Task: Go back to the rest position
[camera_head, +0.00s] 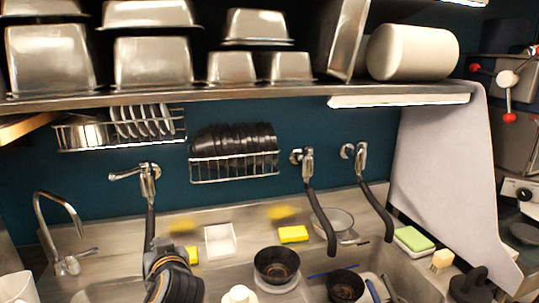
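A dark, ribbed part with a grey collar (168,275) rises from the bottom edge, left of centre, and looks like part of my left arm. No fingertips show clearly on it, so I cannot tell whether it is open or shut. It appears to hold nothing that I can see. My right gripper cannot be made out in the head view. A black bowl (277,266) stands on a light plate or dish to the right of my arm. A second black bowl (345,285) stands further right at the bottom edge.
A steel shelf (240,96) with metal containers spans the top. Black hoses (320,218) hang from wall taps. A faucet (57,235) stands at left. Yellow sponge (293,234), green-topped sponge (413,239), white dish (220,239) and unclear black object (470,283) lie around the counter.

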